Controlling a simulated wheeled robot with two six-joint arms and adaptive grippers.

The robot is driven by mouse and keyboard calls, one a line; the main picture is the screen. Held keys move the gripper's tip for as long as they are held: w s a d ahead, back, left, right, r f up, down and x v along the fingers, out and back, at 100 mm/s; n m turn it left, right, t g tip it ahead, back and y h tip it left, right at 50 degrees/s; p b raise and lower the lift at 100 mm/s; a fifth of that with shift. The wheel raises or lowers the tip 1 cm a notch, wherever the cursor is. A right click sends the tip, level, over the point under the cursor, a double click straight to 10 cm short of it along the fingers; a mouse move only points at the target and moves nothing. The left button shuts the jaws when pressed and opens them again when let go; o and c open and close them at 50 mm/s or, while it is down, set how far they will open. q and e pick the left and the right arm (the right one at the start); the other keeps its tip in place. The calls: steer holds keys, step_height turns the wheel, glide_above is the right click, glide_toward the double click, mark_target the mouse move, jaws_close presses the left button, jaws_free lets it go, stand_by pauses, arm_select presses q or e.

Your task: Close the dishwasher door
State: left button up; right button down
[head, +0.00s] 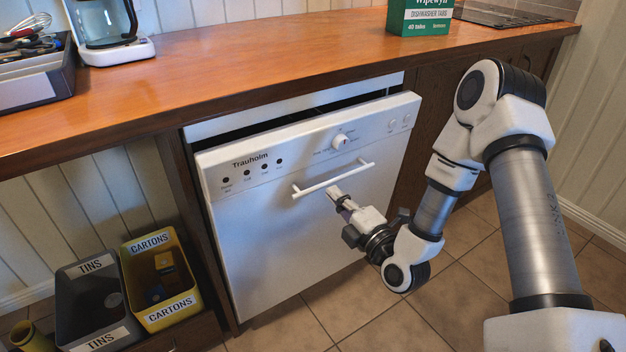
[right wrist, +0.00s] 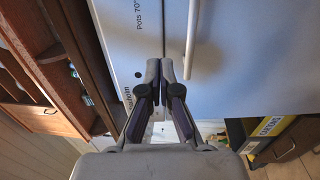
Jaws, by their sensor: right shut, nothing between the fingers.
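The white dishwasher door (head: 270,230) stands tilted a little out at the top, with a dark gap between its top edge and the worktop. Its control panel has a round knob (head: 339,141), and a white bar handle (head: 310,187) runs across below it. In the right wrist view the door (right wrist: 255,60) fills the right part and the handle (right wrist: 192,40) passes beside my fingertips. My right gripper (head: 333,190) is shut and empty, in front of the door at the handle's lower edge. I cannot tell whether it touches the door or handle. My left gripper is out of view.
A wooden worktop (head: 240,75) runs above, holding a coffee maker (head: 105,30), a utensil tray (head: 30,85) and a green tabs box (head: 420,20). A grey tins bin (head: 90,300) and a yellow cartons bin (head: 160,285) stand left of the door. The tiled floor before the door is free.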

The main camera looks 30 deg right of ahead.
mark_target(308, 166)
steer(key=w, duration=0.2)
steer(key=w+b, duration=0.1)
steer(key=w, duration=0.5)
steer(key=shift+w+a+r+b, duration=0.2)
steer(key=shift+a+r+b, duration=0.1)
steer(key=shift+a+r, duration=0.1)
steer(key=shift+w, duration=0.1)
